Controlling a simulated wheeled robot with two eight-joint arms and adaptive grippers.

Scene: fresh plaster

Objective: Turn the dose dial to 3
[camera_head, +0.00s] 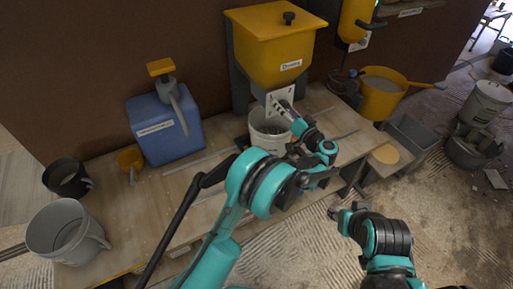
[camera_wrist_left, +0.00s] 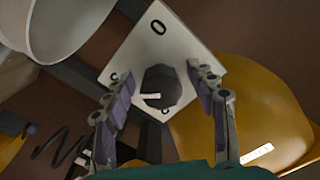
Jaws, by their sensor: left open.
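The dose dial is a dark grey round knob (camera_wrist_left: 161,85) on a white plate (camera_wrist_left: 137,50) in the left wrist view. A large 0 is readable on the plate; two smaller marks are partly hidden. A pale pointer line on the knob points left in that view. My left gripper (camera_wrist_left: 160,73) is open, with one finger on each side of the knob; I cannot tell if they touch it. In the head view the left gripper (camera_head: 285,104) is at the plate below the yellow hopper (camera_head: 273,62). My right gripper (camera_head: 336,212) is low at right, its fingers too small to judge.
A white bucket (camera_head: 264,137) stands under the hopper, close to my left arm. A blue pump container (camera_head: 158,142), yellow scoop (camera_head: 130,158), black mug (camera_head: 68,178) and grey jug (camera_head: 62,232) stand on the bench's left. A yellow bucket (camera_head: 379,104) is at right.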

